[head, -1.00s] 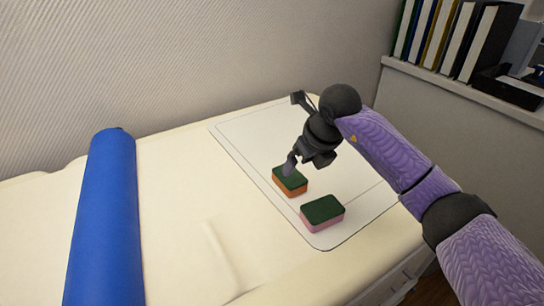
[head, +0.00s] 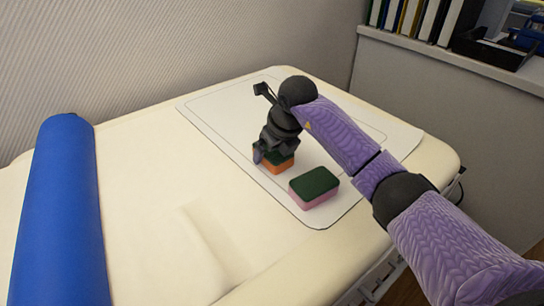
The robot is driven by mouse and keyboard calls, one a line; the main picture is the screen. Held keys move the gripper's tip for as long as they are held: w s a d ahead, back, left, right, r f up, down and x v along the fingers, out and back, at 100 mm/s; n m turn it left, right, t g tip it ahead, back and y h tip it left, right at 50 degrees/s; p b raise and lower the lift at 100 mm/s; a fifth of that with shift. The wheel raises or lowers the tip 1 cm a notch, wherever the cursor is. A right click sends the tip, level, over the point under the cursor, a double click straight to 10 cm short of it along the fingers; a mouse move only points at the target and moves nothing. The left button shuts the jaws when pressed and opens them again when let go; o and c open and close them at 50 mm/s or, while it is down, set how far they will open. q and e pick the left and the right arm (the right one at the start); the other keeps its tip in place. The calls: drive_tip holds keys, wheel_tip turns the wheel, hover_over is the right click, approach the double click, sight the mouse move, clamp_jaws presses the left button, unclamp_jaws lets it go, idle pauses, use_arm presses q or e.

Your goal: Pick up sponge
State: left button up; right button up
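An orange sponge with a dark green top (head: 280,166) lies on the white mat (head: 215,113) on the cream padded table. My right gripper (head: 272,155) is right at this sponge, pointing down. One finger shows at the sponge's left side, and the gripper hides part of the top. I cannot tell whether the fingers press on the sponge or stand apart from it. A pink sponge with a dark green top (head: 315,187) lies on the mat nearer the front, clear of the gripper. My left gripper is not in view.
A long blue roll (head: 60,210) lies on the left of the table (head: 150,220). The middle of the table is bare. A wall stands behind. A shelf with binders (head: 420,20) and a black tray (head: 490,48) is at the upper right.

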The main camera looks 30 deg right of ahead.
drive_tip(key=c, duration=1)
wheel_tip(320, 180, up, 10)
drive_tip(key=p, duration=0.5)
